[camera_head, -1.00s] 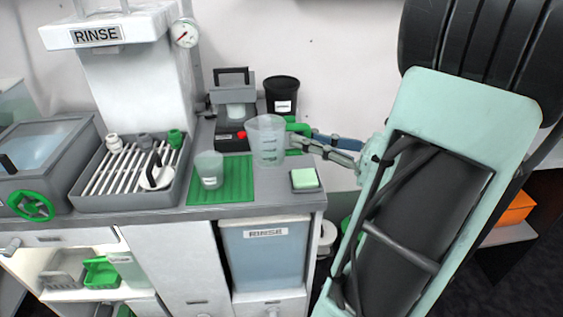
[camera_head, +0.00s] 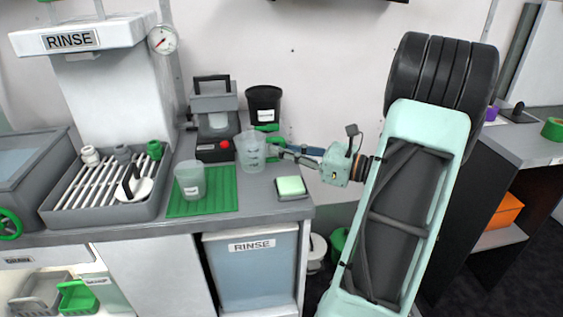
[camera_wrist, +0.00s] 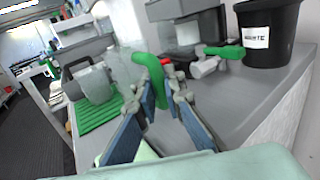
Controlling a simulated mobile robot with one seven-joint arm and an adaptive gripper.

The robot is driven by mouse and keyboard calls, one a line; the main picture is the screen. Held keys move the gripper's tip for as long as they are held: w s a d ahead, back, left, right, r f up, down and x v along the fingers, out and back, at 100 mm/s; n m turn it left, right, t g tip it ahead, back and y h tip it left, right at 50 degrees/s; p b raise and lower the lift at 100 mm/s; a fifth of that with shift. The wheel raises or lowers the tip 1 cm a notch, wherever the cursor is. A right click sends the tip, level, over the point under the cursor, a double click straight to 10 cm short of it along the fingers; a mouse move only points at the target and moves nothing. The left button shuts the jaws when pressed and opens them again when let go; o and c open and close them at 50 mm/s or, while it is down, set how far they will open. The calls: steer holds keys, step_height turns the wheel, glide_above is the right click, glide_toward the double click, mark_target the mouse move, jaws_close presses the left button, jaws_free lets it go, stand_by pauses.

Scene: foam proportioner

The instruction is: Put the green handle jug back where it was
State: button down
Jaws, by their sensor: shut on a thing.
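The clear jug with the green handle (camera_head: 251,152) is upright at the right edge of the green mat (camera_head: 222,198), near the back of the counter. I cannot tell whether its base touches the counter. My gripper (camera_head: 274,148) reaches in from the right and is shut on the jug's green handle. In the wrist view the handle (camera_wrist: 150,72) stands between the two blue finger pads, and the clear jug body (camera_wrist: 122,68) is behind it, partly hidden.
A clear beaker (camera_head: 190,180) stands on the mat. A black tub (camera_head: 263,104) and a grey device with a red knob (camera_head: 214,118) stand behind the jug. A green-topped sponge block (camera_head: 291,186) lies at the counter's front right. A drain rack (camera_head: 100,190) is at left.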

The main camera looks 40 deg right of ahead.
mark_target(281, 160)
steer(key=shift+f, duration=1.4)
steer(key=shift+f+b, duration=0.1)
steer(key=shift+b, duration=0.2)
steer(key=c, duration=2)
jaws_free()
steer(key=shift+c, duration=0.2)
steer(key=shift+r, duration=0.2)
steer(key=p+v, duration=0.2)
steer(key=v, duration=1)
steer(key=shift+f, duration=0.1)
